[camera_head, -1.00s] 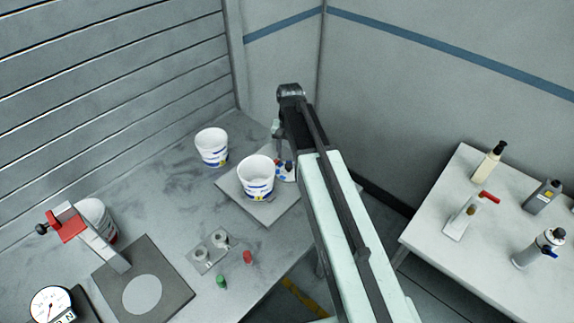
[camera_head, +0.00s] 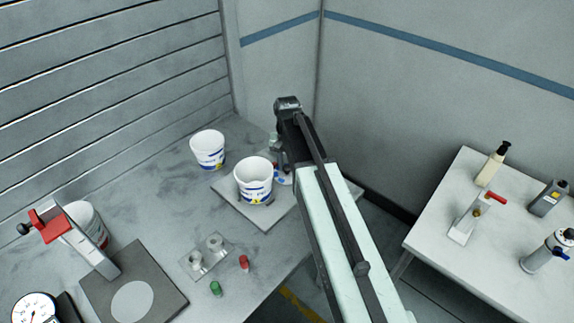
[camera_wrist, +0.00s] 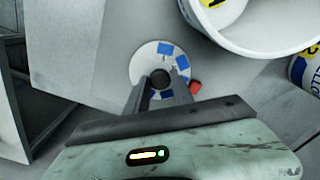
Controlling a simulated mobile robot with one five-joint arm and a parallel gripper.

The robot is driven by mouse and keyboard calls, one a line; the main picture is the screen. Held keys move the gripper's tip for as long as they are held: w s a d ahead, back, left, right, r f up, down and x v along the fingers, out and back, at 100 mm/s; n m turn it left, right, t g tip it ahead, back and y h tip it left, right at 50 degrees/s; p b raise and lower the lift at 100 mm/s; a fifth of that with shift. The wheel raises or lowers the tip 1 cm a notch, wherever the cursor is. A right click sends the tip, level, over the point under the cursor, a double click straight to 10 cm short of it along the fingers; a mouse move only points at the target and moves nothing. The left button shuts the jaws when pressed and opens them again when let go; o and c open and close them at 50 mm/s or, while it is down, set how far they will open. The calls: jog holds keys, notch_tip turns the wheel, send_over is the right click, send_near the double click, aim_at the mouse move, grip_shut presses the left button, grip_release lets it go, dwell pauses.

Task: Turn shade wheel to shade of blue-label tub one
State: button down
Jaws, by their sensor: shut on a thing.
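The shade wheel (camera_wrist: 150,60) is a white disc with blue patches and small dark marks. It lies flat, with a red piece (camera_wrist: 195,87) at its right edge in the wrist view. My gripper (camera_wrist: 160,88) is over the disc, its fingers shut on the dark centre knob (camera_wrist: 160,77). In the head view the wheel (camera_head: 284,179) is mostly hidden by my arm and a tub. A white blue-label tub (camera_head: 254,184) stands beside the wheel; its rim fills the top right of the wrist view. A second blue-label tub (camera_head: 208,152) stands behind left.
A grey plate (camera_head: 268,220) bears the near tub. A red-topped press (camera_head: 52,224), a white tub (camera_head: 88,220), a dial (camera_head: 34,310), small red (camera_head: 244,263) and green (camera_head: 215,288) pieces stand left. A side table (camera_head: 450,255) with bottles is right, across a gap.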

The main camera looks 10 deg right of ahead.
jog(key=shift+n, duration=0.3)
jog(key=n, duration=0.8)
jog(key=shift+d+n, duration=0.1)
jog(key=shift+n, duration=0.5)
jog(key=c, duration=1.1)
grip_release()
